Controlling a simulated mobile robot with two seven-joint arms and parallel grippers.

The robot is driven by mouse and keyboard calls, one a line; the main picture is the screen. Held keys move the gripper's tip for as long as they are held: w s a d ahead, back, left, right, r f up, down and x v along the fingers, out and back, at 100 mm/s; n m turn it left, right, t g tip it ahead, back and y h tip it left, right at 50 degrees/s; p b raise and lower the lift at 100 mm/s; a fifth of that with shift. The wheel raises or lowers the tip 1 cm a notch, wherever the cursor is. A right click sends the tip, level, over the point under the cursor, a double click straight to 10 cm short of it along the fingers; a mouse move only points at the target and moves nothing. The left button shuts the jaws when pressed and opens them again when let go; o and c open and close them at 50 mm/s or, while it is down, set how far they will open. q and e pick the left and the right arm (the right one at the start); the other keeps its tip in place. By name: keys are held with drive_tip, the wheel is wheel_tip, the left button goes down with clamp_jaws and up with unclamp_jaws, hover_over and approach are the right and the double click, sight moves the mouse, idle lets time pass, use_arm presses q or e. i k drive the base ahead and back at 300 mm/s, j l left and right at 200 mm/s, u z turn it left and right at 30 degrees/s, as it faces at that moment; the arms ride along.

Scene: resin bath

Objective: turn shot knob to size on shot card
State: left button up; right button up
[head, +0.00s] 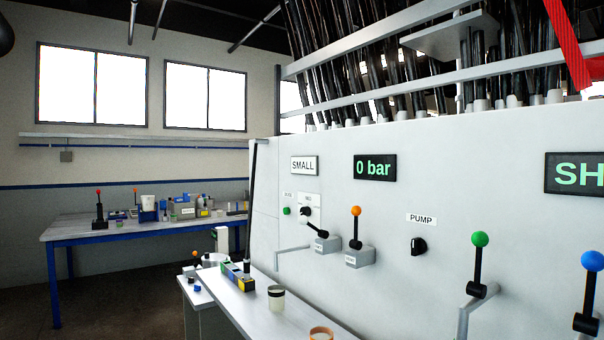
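A white card (304,166) reading SMALL is fixed high on the pale machine panel, left of the 0 bar display. It looks like the shot card. Below it, a small black knob (306,212) sits on a white plate (311,201) whose label is too small to read. I cannot tell which size its pointer faces. Another black knob (418,246) sits under a PUMP label (421,219). Neither of my grippers shows in the head view.
A black-handled lever (321,233), an orange-topped lever (355,228), a green-topped lever (479,265) and a blue-topped lever (589,290) stick out of the panel. A cluttered blue-legged table (85,232) stands behind left.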

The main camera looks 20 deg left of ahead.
sight(306, 210)
drive_tip(key=i+j+z, duration=0.1)
drive_tip(key=j, duration=0.45)
drive_tip(key=i+j, duration=0.1)
drive_tip(key=j, duration=0.45)
drive_tip(key=i+j+z, duration=0.15)
drive_tip(key=j, duration=0.35)
drive_tip(key=k, duration=0.05)
